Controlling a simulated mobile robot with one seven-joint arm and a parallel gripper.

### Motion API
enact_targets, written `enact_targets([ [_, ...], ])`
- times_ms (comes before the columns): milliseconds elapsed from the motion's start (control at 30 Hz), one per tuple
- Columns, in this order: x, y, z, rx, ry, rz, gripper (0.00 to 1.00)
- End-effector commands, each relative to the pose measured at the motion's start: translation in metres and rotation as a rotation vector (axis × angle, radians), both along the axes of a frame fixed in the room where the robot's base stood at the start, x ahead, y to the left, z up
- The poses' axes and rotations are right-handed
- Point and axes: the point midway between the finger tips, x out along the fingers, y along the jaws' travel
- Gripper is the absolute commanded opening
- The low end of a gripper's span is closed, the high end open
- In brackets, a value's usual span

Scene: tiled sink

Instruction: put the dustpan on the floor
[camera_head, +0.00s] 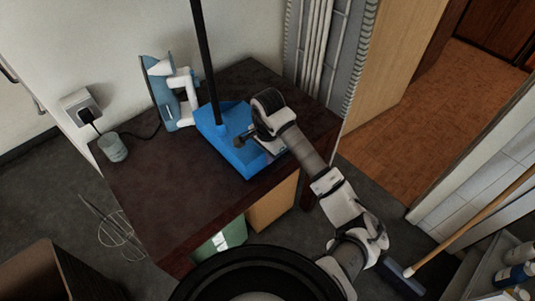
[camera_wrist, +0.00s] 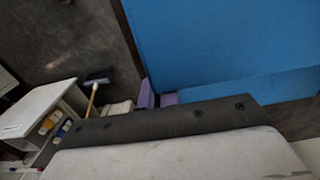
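The dustpan (camera_head: 226,139) is blue with a long black handle (camera_head: 207,62) that rises out of the top of the picture. It appears to stand on the dark brown table, near its right side. My gripper (camera_head: 245,141) is at the dustpan's right side, with its dark fingertips at or very near the blue pan. The head view does not show whether they touch or grip it. In the wrist view the blue pan (camera_wrist: 225,45) fills the upper right, close to the camera, and my gripper's body covers the bottom. The gap between the fingers is hidden.
A broom (camera_head: 470,223) with a wooden handle is at the right, near shelved bottles (camera_head: 517,274).

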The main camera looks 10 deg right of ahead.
Motion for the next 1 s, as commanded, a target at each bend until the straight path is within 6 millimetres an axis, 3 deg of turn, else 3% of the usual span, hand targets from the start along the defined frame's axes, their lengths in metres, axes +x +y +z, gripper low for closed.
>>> enact_targets([
  [233, 0.000, 0.000, -0.003, 0.000, -0.002, 0.000, 0.00],
  [400, 0.000, 0.000, -0.002, 0.000, 0.000, 0.000, 0.25],
  [833, 0.001, 0.000, 0.005, -0.001, -0.002, 0.001, 0.25],
  [1000, 0.001, -0.001, 0.037, -0.005, -0.005, 0.002, 0.25],
])
